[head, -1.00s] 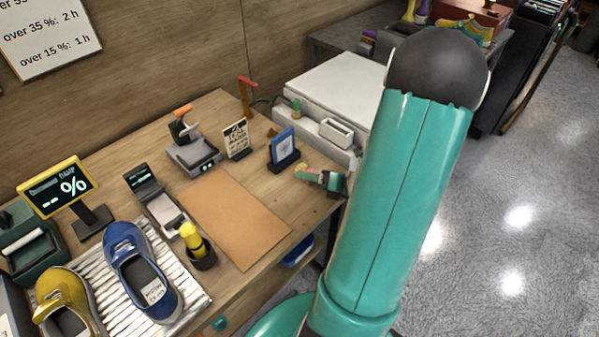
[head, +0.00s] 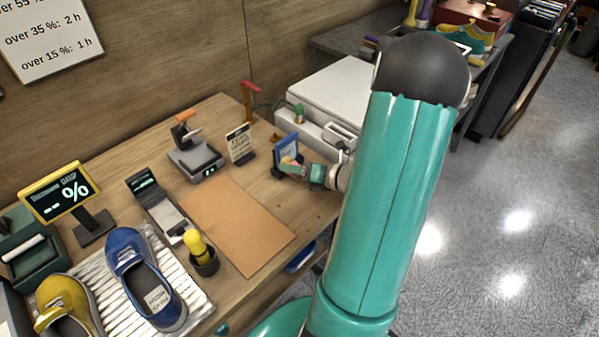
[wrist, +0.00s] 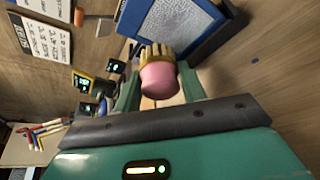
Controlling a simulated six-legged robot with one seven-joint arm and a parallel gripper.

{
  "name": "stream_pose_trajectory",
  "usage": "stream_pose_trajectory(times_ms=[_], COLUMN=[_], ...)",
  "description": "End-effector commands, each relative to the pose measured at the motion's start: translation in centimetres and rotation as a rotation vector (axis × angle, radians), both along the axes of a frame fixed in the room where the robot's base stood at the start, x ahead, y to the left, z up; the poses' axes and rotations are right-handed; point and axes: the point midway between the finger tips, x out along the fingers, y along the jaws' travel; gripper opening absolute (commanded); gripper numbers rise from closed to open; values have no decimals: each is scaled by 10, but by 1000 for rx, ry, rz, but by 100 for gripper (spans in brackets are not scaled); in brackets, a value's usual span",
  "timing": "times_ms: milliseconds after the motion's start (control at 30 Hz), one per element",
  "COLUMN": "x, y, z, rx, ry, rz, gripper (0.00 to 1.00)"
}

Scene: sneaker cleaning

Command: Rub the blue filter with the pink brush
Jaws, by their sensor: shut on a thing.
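The blue filter (head: 287,146) is a blue frame around a pale panel, upright in a dark stand on the wooden table. In the wrist view the filter (wrist: 208,18) is at the top, tilted in the picture. My gripper (head: 303,170) is shut on the pink brush (wrist: 160,85), whose tan bristles (wrist: 156,54) point away from the palm toward the filter. The brush is close to the filter's front, and the bristles overlap its lower edge in the wrist view. I cannot tell whether they touch. In the head view my gripper partly covers the filter and stand.
A lettered sign (head: 240,144) stands left of the filter. A white-lidded box (head: 335,90) is behind it. A tan mat (head: 235,225) lies bare in front. Blue (head: 140,275) and yellow (head: 68,305) shoes are at the lower left.

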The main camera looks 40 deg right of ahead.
Motion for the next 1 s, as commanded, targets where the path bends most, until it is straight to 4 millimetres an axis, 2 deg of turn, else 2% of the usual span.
stream_pose_trajectory(times_ms=[1000], x=[9], y=[0], z=[0], rx=[-1], ry=[0], rz=[1], gripper=[23])
